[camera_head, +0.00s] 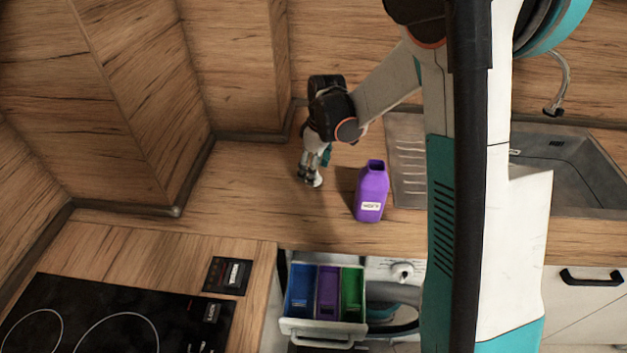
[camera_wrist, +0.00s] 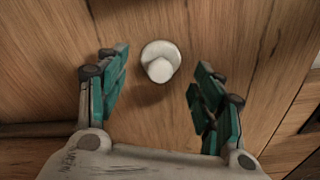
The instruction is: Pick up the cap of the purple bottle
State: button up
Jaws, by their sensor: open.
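The purple bottle (camera_head: 371,193) stands upright on the wooden counter, with a white label on its front and an open-looking top. A white round cap (camera_wrist: 160,62) with a raised knob lies on the counter in the wrist view. It also shows low beside my gripper in the head view (camera_head: 315,182). My gripper (camera_wrist: 157,78) is open and empty, pointing down over the counter. Its two teal-padded fingers stand apart to the left and right of the cap, without visible contact. In the head view my gripper (camera_head: 309,174) is left of the bottle.
A steel sink (camera_head: 585,175) lies to the right. A black hob (camera_head: 115,320) is at the front left. An open drawer (camera_head: 322,328) with blue, purple and green compartments sticks out below the counter. Wooden walls (camera_head: 140,100) rise behind and left of my gripper.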

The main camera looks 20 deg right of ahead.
notch_tip(320, 180, down, 2)
jog(key=shift+w+a+f, duration=0.1)
jog(key=shift+w+f, duration=0.05)
jog(key=c, duration=0.8)
jog(key=shift+c, duration=0.2)
jog(key=shift+r, duration=0.2)
